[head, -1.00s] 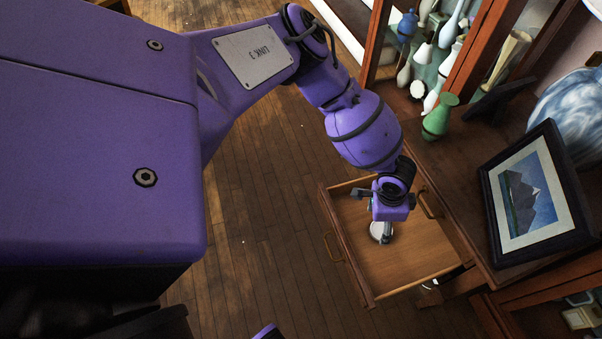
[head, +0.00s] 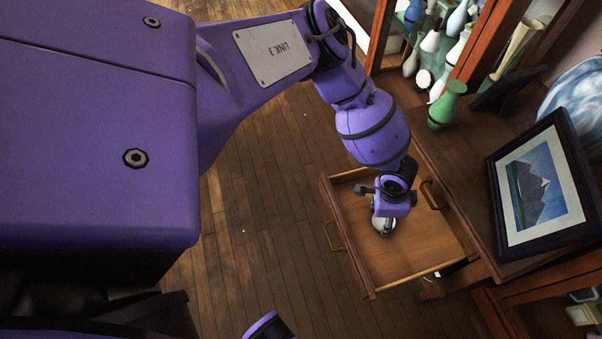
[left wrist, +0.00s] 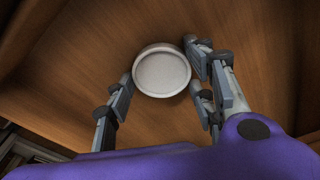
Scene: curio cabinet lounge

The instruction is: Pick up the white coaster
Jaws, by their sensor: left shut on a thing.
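The white coaster (left wrist: 162,72) is round with a raised rim and shows whole between my fingers in the left wrist view. In the head view the coaster (head: 383,228) is partly hidden under my left gripper. My left gripper (left wrist: 160,80) is shut on the coaster, with fingers against its left and right sides. In the head view the left gripper (head: 383,222) points down into the open drawer (head: 425,250). I cannot tell whether the coaster touches the drawer floor. My right gripper is not in view.
The drawer walls stand around the left gripper. On the cabinet top to the right are a framed mountain picture (head: 540,190) and a green vase (head: 447,105). Several pale vases stand behind them in the cabinet. Wooden floor (head: 265,170) lies open left of the drawer.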

